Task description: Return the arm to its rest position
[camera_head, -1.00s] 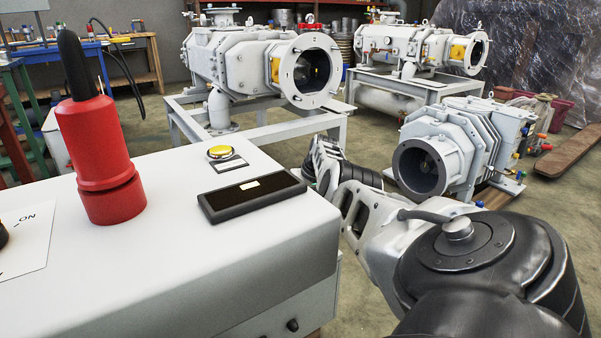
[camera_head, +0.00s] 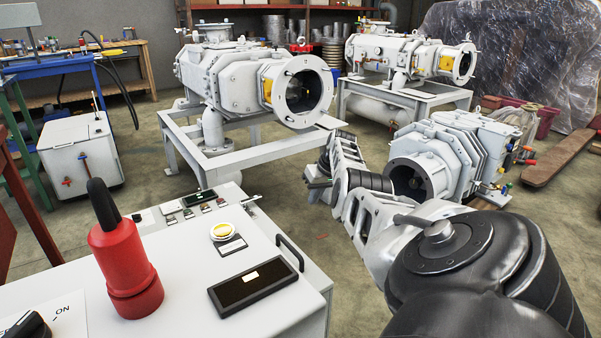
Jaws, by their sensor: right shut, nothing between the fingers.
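My right arm comes in from the lower right, with black and grey links. Its gripper (camera_head: 319,182) is at the far end, small and partly hidden by my own arm links. It is shut with nothing held, in open space to the right of the control cabinet and in front of the vacuum pumps. It touches nothing that I can see. My left arm and gripper are not in view.
Pumps stand on a frame (camera_head: 250,155), behind right (camera_head: 410,55) and on the floor (camera_head: 455,150). Floor between is clear.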

